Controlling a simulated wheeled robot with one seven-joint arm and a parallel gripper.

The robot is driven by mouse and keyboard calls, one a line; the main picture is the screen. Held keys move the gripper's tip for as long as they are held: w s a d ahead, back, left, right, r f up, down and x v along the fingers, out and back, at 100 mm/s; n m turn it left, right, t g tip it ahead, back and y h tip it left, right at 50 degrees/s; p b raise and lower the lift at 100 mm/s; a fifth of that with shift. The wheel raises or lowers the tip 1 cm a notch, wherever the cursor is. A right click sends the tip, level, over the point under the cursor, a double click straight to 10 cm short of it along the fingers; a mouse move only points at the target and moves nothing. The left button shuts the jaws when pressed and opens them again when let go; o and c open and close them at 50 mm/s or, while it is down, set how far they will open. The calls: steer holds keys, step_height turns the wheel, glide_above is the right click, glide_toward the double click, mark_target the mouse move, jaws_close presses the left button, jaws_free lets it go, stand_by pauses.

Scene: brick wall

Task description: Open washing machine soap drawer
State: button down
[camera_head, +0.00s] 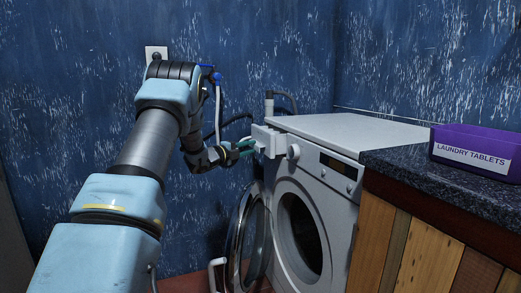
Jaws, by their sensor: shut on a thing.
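The white washing machine (335,131) stands against the blue wall, its front facing the lower left. Its soap drawer (267,140) is at the top left of the front and stands out from the panel. My gripper (246,147) is at the drawer's front, its fingers closed at the drawer's left end. The exact grip on the drawer front is small and hard to make out. The round door (248,240) hangs wide open to the left, and the dark drum opening (300,235) shows.
A counter with a dark speckled top (420,180) and wooden front adjoins the machine on the right. A purple laundry tablets box (475,140) sits on it. Hoses (218,105) run along the wall behind. The open door takes up floor space below my gripper.

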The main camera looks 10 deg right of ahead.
steer(key=s+a+b, duration=0.2)
steer(key=a, duration=1.1)
steer(key=shift+f, duration=0.45)
steer(key=shift+a, duration=0.1)
steer(key=c, duration=0.9)
jaws_free()
steer(key=shift+w, duration=0.1)
steer(key=shift+o, duration=0.9)
steer(key=shift+r, duration=0.2)
steer(key=v, duration=1)
steer(key=shift+a+p, duration=0.3)
steer(key=shift+p, duration=0.1)
